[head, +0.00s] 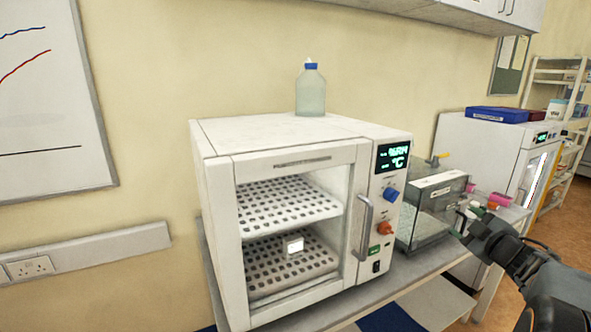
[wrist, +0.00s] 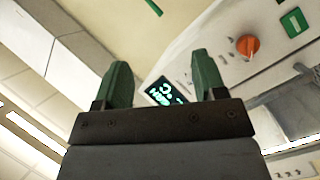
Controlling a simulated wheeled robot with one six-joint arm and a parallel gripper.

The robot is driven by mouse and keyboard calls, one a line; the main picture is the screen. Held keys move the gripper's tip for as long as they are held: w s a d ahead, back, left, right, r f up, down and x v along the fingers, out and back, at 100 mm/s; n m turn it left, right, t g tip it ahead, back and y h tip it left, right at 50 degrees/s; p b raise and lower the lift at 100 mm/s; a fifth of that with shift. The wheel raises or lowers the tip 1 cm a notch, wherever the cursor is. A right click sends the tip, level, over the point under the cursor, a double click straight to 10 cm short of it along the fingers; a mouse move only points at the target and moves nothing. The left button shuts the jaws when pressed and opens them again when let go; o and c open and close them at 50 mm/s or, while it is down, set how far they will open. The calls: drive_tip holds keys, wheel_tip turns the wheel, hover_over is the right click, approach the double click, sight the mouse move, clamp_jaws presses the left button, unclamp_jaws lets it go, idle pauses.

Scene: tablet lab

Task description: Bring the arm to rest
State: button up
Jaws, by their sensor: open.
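My gripper (head: 466,222) is at the right of the head view, in front of the glass-sided balance-like box and to the right of the oven. In the wrist view its two green fingers (wrist: 162,72) stand wide apart with nothing between them that it holds. The oven's lit display (wrist: 166,92) shows beyond the gap, and the orange knob (wrist: 248,46) lies to the right. My arm reaches in from the lower right of the head view.
The white oven (head: 275,165) has its door shut, with a small white block (head: 294,245) inside. A blue-capped bottle (head: 311,92) stands on top. The glass-sided box (head: 432,215) sits close to my gripper. A second white appliance (head: 480,150) bears a blue tray (head: 497,114).

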drive_tip(key=s+d+f+m+g+h, duration=0.3)
drive_tip(key=d+m+h, duration=0.1)
drive_tip(key=m+h, duration=0.25)
drive_tip(key=s+a+f+m+g, duration=0.6)
drive_tip(key=s+a+f+g, duration=0.1)
drive_tip(key=s+a+f+n+g+y, duration=0.1)
drive_tip(key=s+a+y, duration=0.2)
drive_tip(key=a, duration=0.9)
drive_tip(key=s+a+f+g+y, duration=0.2)
drive_tip(key=s+a, duration=0.5)
drive_tip(key=a, duration=0.5)
drive_tip(key=shift+a+n+y, duration=0.25)
drive_tip(key=shift+n+y, duration=0.1)
drive_tip(key=shift+y, duration=0.3)
